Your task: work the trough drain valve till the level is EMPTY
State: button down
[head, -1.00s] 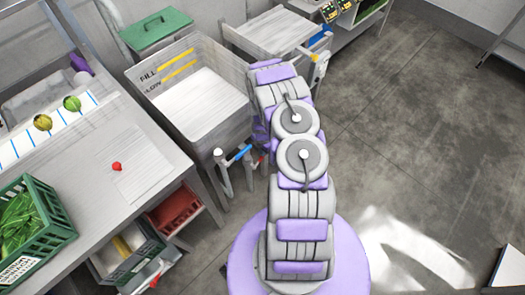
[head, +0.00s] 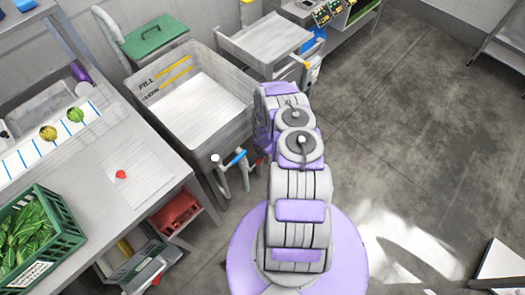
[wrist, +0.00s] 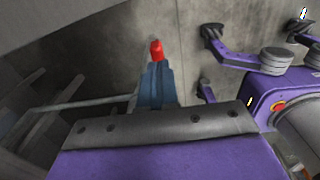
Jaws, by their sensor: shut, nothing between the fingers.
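The grey trough (head: 164,119) stands left of my arm in the head view. Its inner wall carries yellow level bars marked FILL and, apparently, LOW. Its floor looks pale, and I cannot tell whether water covers it. White pipes stand at its near corner, with a blue lever (head: 238,157) and a small red part (head: 258,160) beside my arm. In the wrist view my gripper (wrist: 158,65) shows as shut, blue-grey fingers with nothing held. A red piece (wrist: 156,50) shows at their tips. I cannot tell whether they touch it. My arm hides the gripper in the head view.
A steel table (head: 90,185) with a green crate (head: 70,235) of leafy greens stands at the left. A green-lidded box (head: 155,32) and a pale cart (head: 262,42) stand behind the trough. The floor to the right (head: 420,120) is mostly clear.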

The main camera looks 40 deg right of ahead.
jog(key=shift+d+f, duration=0.75)
jog(key=shift+d, duration=0.1)
jog(key=shift+a, duration=0.35)
jog(key=shift+r, duration=0.2)
